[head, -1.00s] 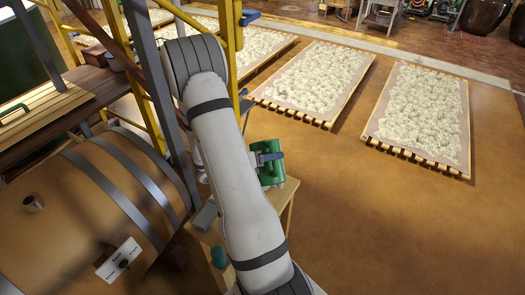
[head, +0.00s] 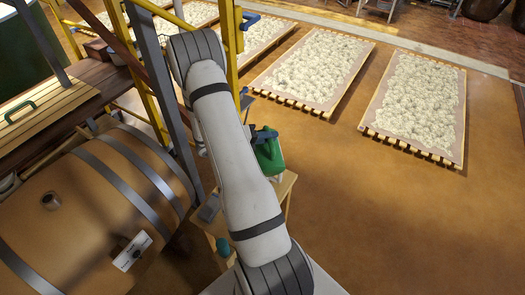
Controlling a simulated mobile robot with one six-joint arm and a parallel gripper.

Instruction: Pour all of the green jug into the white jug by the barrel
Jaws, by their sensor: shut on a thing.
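My gripper (head: 264,135) is shut on the green jug (head: 270,158) and holds it just right of my arm, above a small wooden table (head: 285,190). The jug's narrower top is by the jaws and its wider body hangs below, slightly tilted. My forearm covers its left side. A small pale patch shows just under the green jug; I cannot tell whether it is the white jug, which is otherwise hidden. The large wooden barrel (head: 85,215) with grey hoops lies on its side at the left.
A grey box (head: 209,208) and a small teal object (head: 222,246) are on the table left of my arm. A yellow frame (head: 230,45) and slatted bench (head: 45,110) stand behind the barrel. Drying racks (head: 415,105) fill the back right. The brown floor at right is clear.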

